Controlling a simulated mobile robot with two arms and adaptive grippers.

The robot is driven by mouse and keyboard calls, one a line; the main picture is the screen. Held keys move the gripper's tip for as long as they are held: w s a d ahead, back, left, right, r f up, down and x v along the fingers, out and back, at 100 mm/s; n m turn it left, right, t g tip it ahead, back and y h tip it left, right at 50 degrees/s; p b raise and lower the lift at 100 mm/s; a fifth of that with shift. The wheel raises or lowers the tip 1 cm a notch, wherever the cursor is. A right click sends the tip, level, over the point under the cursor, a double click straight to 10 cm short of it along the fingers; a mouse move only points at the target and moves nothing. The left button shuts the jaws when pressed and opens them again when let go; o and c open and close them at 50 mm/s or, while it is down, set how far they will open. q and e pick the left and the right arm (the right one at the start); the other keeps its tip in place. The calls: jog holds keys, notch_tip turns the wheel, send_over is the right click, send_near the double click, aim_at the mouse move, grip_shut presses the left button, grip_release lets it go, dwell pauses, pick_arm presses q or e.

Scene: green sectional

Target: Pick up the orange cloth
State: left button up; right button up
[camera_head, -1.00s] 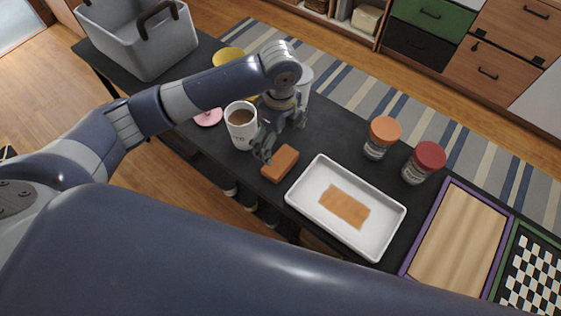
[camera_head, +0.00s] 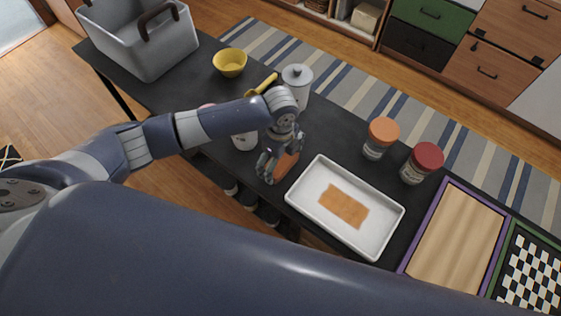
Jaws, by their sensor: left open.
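An orange block-shaped piece (camera_head: 287,166), perhaps the folded cloth, lies on the dark table left of the white tray. My left gripper (camera_head: 276,170) is over it with its fingers open and pointing down, hiding part of it. I cannot tell whether the fingers touch it. A flat, lighter orange rectangle (camera_head: 344,206) lies in the white tray (camera_head: 375,244); I cannot tell which of the two is the cloth. My right gripper is not in view.
A white mug (camera_head: 244,142) stands close left of the gripper, partly behind my arm. A white lidded jar (camera_head: 298,78) and a yellow bowl (camera_head: 229,63) stand farther back. Jars with orange (camera_head: 384,130) and red (camera_head: 428,157) lids stand beyond the tray. A grey bin (camera_head: 150,50) is far left.

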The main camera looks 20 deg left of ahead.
aim_at(279, 163)
pick_arm(q)
jog(key=c, duration=0.7)
jog(key=shift+r, duration=0.15)
jog(key=shift+r, duration=0.2)
jog(key=r, duration=0.2)
jog(key=shift+s+r+b, duration=0.35)
jog(key=shift+r+b, duration=0.05)
jog(key=s+a+r+b, duration=0.1)
jog(key=s, duration=1.4)
jog(key=shift+a+r, duration=0.2)
jog(key=shift+r, duration=0.1)
jog(key=shift+s, duration=0.1)
